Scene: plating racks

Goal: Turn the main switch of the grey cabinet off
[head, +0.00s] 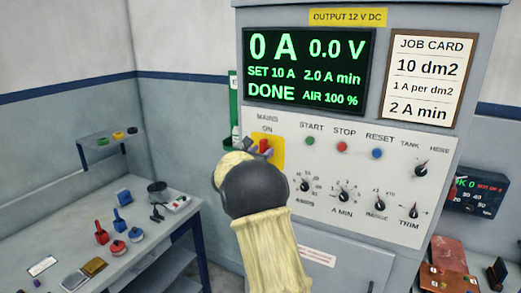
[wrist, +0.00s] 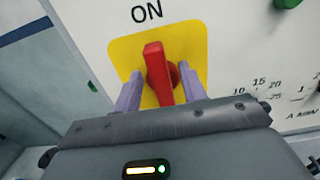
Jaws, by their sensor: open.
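The grey cabinet (head: 330,220) stands ahead with its control panel facing me. Its main switch is a red handle (wrist: 158,72) on a yellow plate (wrist: 190,40), under the word ON in the wrist view. The handle stands close to upright there, its top toward ON. The red handle also shows in the head view (head: 264,146), partly behind my arm. My gripper (wrist: 160,85) is open, with one purple finger on each side of the handle and a gap to it on both sides. In the head view my arm hides most of the gripper.
Green START (head: 310,141), red STOP (head: 342,147) and blue RESET (head: 377,153) buttons sit right of the switch, with several dials below. The display (head: 308,70) reads 0 A, 0.0 V, DONE. A workbench (head: 120,250) with tools stands at left. A copper-coloured plate (head: 445,255) lies at lower right.

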